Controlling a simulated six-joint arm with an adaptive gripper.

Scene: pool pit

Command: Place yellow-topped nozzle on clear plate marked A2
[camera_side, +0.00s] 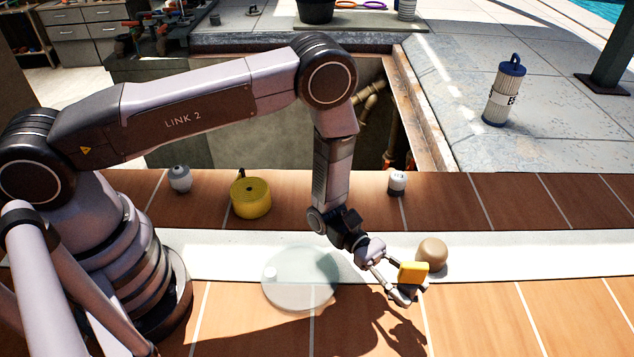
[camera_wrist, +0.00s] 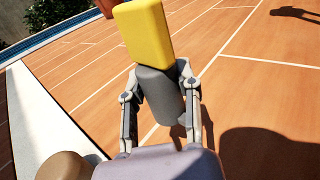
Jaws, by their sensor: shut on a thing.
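The yellow-topped nozzle has a yellow block top and a grey body. My gripper (camera_wrist: 161,100) is shut on its grey body in the wrist view, with the yellow top (camera_wrist: 145,30) standing clear of the fingers. In the side view the yellow top (camera_side: 413,272) shows at my gripper (camera_side: 405,293), low over the front tiles; I cannot tell whether it touches them. The clear plate (camera_side: 300,290) is a round, see-through disc lying left of my gripper, across the white strip and the tiles. Its A2 mark cannot be read here.
A tan rounded object (camera_side: 432,253) stands close behind my gripper. A yellow tape roll (camera_side: 250,198), a grey-white fitting (camera_side: 180,179) and a small white fitting (camera_side: 397,183) stand on the back tiles. Beyond them is the open pit. A white cylinder (camera_side: 505,92) stands at back right.

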